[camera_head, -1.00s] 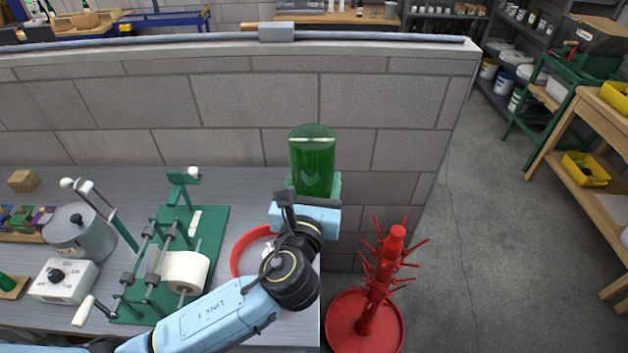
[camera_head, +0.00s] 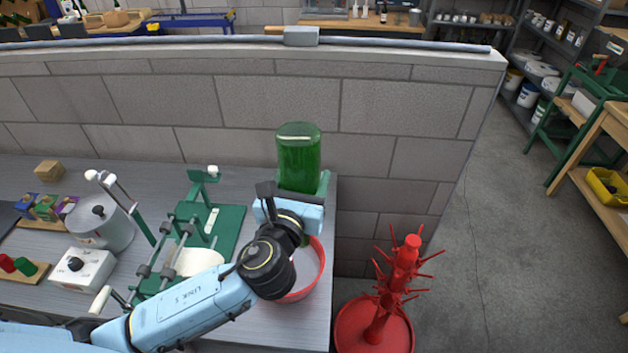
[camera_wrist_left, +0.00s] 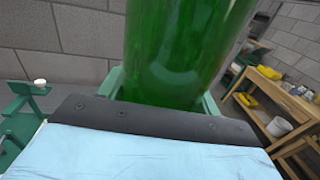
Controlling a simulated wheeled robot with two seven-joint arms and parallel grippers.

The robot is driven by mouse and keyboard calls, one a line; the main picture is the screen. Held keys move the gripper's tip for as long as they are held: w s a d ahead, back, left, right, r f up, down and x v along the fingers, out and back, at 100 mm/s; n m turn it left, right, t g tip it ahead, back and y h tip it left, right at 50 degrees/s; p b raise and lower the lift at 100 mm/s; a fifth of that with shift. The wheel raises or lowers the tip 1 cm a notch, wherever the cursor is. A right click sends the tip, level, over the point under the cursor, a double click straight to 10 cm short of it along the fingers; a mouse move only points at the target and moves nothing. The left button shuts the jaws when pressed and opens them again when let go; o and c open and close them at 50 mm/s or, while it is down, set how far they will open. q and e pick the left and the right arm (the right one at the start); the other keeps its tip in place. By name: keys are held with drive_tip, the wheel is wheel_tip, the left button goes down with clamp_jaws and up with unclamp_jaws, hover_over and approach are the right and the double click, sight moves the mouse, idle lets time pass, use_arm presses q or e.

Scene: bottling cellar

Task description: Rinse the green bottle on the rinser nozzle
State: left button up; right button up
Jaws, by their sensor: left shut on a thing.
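The green bottle (camera_head: 299,158) is upside down, its base facing up; it also fills the upper middle of the left wrist view (camera_wrist_left: 180,50). My left gripper (camera_head: 299,188) is shut around it, and the fingers also show in the left wrist view (camera_wrist_left: 160,90). The bottle's neck and mouth are hidden behind the gripper and wrist. A red bowl (camera_head: 319,267), which appears to be the rinser, stands at the table's right end, below the gripper in the picture. My arm covers its left part, and I cannot make out the nozzle. My right gripper is out of view.
A green labelling frame (camera_head: 230,222), a grey pot (camera_head: 112,232) and a white control box (camera_head: 84,270) stand left of my arm. A block wall (camera_head: 260,100) rises behind the table. A red bottle tree (camera_head: 385,300) stands right of the table. The floor further right is clear.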

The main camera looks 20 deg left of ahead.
use_arm(q)
drive_tip(key=a, duration=0.5)
drive_tip(key=shift+a, duration=0.2)
drive_tip(key=shift+r, duration=0.1)
idle(0.5)
drive_tip(key=shift+f+b, duration=1.05)
drive_tip(key=shift+f, duration=0.45)
drive_tip(key=shift+f, duration=0.1)
wheel_tip(320, 180, down, 4)
drive_tip(key=shift+r+b, duration=0.1)
drive_tip(key=shift+b, duration=1.15)
